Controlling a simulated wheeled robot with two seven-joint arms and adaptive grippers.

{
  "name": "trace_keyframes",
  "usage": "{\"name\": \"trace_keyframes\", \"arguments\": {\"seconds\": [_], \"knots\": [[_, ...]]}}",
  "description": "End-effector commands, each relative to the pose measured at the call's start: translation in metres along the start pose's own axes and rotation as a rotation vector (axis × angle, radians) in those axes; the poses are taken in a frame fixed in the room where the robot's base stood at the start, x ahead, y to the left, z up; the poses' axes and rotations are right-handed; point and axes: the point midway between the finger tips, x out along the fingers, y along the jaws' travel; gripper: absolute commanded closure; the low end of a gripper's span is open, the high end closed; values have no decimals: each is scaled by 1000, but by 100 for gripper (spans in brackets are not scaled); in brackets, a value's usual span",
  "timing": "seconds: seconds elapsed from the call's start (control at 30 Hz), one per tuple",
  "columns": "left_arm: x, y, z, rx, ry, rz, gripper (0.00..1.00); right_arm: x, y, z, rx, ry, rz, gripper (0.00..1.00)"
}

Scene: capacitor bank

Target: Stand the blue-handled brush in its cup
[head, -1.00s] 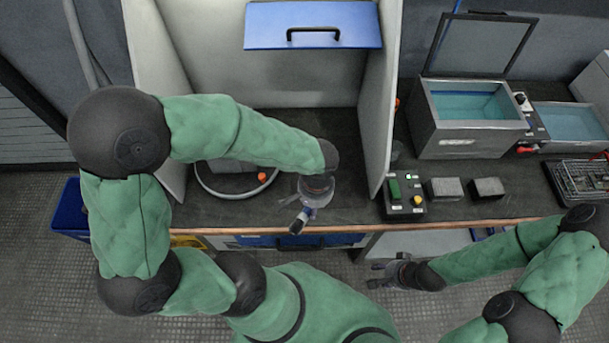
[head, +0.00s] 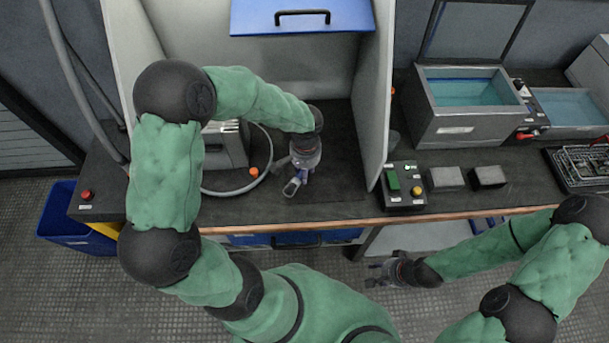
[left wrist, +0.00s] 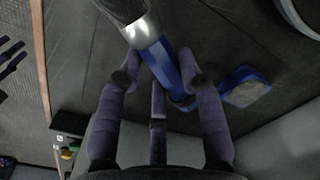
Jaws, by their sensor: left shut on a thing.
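The blue-handled brush (left wrist: 160,58) is in my left gripper (left wrist: 160,80), shut on its blue handle. In the left wrist view its silver ferrule and dark bristles point to the top of the picture, above the dark bench top. In the head view my left gripper (head: 292,186) is over the bench inside the booth, and the brush is mostly hidden. My right gripper (head: 376,274) is open and empty in front of the bench.
Grey booth walls (head: 373,100) flank the left gripper. A hose (head: 240,190) with an orange knob lies to its left. A control box (head: 403,187), two grey blocks (head: 466,178) and a lidded bath (head: 465,110) stand to the right. The bench's front edge (head: 340,222) is near.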

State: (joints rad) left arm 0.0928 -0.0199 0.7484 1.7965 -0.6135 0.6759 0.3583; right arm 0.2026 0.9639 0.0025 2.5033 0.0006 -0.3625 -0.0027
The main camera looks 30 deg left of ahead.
Motion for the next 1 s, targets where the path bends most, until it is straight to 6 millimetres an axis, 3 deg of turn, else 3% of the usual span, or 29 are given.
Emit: {"name": "trace_keyframes", "arguments": {"seconds": [0.3, 0.73, 0.77, 0.8, 0.83, 1.0], "knots": [[39, -3, -6, 0, 0, 0, 96, 21, 8, -1, 0, 0, 0, 60], [43, -3, -5, 0, 0, 0, 96, 24, 8, -1, 0, 1, 0, 60], [42, -3, -5, 0, 0, 0, 57, 23, 8, -1, 0, 0, 0, 60], [42, -3, -5, 0, 0, 0, 46, 23, 8, -1, 0, 0, 0, 60], [42, -3, -5, 0, 0, 0, 39, 23, 8, -1, 0, 0, 0, 60], [42, -3, -5, 0, 0, 0, 39, 22, 8, -1, 0, 0, 0, 60]]}}
